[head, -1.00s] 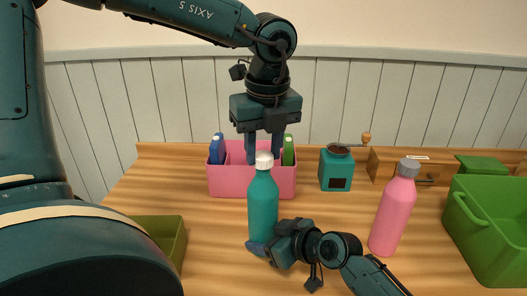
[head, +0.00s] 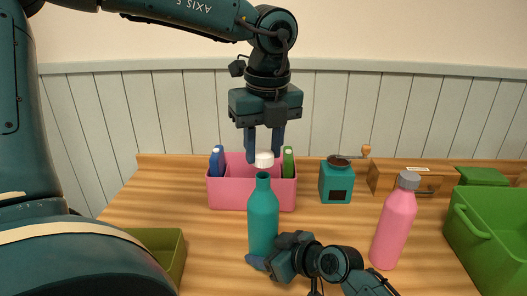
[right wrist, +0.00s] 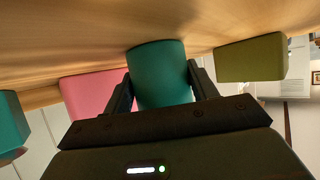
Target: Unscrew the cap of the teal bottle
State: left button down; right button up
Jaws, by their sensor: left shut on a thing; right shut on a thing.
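The teal bottle (head: 263,222) stands upright on the wooden surface, its narrow neck bare. Its white cap (head: 264,160) is apart from it, a little above the mouth. My left gripper (head: 264,152) points down from above and is shut on the cap. My right gripper (head: 262,262) is shut on the lower part of the bottle from the right. The right wrist view shows the bottle (right wrist: 160,75) between its two fingers.
A pink organizer (head: 230,198) with blue and green items stands behind the bottle. A teal grinder (head: 336,182), a pink bottle (head: 393,228) and a green crate (head: 490,235) are to the right. An olive bin (head: 172,250) is at left.

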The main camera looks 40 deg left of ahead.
aim_at(263, 154)
pick_arm(q)
jog(key=shift+r, duration=2.35)
pick_arm(e)
jog(key=shift+d+f, duration=0.15)
jog(key=shift+f, duration=0.15)
jog(key=o, duration=1.3)
pick_arm(q)
jog(key=shift+w, duration=0.1)
pick_arm(e)
jog(key=shift+o, duration=1.4)
jog(key=shift+r, duration=0.1)
jog(key=shift+o, duration=0.9)
jog(key=shift+r, duration=0.1)
